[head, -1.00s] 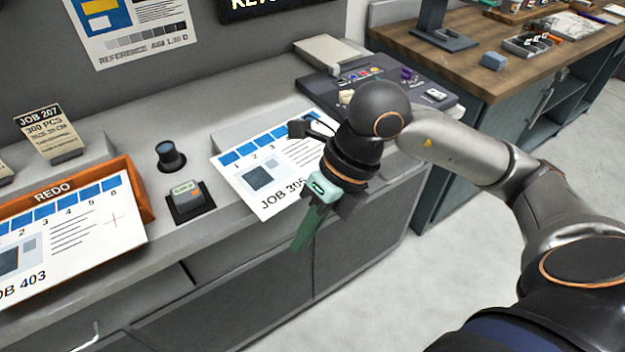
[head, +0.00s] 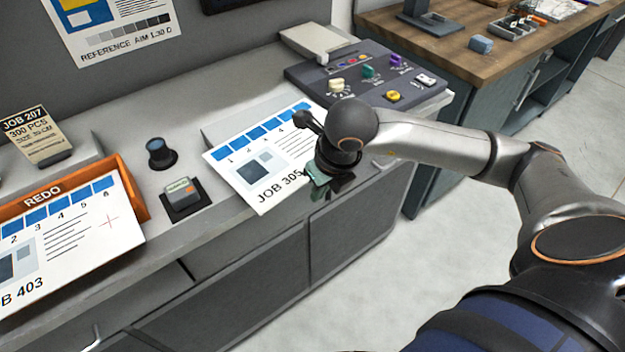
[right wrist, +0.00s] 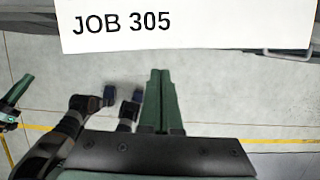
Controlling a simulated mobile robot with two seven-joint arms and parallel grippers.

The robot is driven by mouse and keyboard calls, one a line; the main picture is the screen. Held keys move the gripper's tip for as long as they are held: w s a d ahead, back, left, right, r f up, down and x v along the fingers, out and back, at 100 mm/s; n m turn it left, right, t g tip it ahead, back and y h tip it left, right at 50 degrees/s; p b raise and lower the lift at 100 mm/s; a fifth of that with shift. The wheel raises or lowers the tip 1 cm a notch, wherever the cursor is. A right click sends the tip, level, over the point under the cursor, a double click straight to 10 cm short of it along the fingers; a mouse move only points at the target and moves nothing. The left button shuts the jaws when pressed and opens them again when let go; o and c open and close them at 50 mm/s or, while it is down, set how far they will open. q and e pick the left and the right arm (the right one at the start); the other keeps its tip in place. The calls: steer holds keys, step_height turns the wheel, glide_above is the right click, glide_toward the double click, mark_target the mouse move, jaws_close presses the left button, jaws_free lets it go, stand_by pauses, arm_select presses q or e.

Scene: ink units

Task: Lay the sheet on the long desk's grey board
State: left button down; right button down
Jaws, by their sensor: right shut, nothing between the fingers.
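The white sheet marked JOB 305 (head: 262,170) lies on the long desk, overlapping a pale grey board (head: 235,122) whose bare part shows behind it. Its near edge reaches the desk's front edge. My right gripper (head: 322,192) is shut and empty at the sheet's near right corner, hiding that corner. In the right wrist view, the closed green fingers (right wrist: 158,75) point toward the near edge of the sheet (right wrist: 190,25), apart from it in the picture. Part of my left gripper (right wrist: 15,100) shows at that view's left edge; its jaws are unclear.
An orange REDO tray (head: 135,190) holds a JOB 403 sheet (head: 75,240). A dark knob (head: 160,152) and a small grey device (head: 180,192) stand between tray and sheet. A control panel (head: 365,85) lies behind my right gripper. A wooden bench (head: 460,62) stands at the back right.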

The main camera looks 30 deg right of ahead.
mark_target(294, 167)
arm_select(q)
steer(key=shift+r, duration=0.35)
arm_select(e)
steer(key=shift+w+a, duration=0.1)
steer(key=shift+w, duration=0.95)
steer(key=shift+w, duration=0.1)
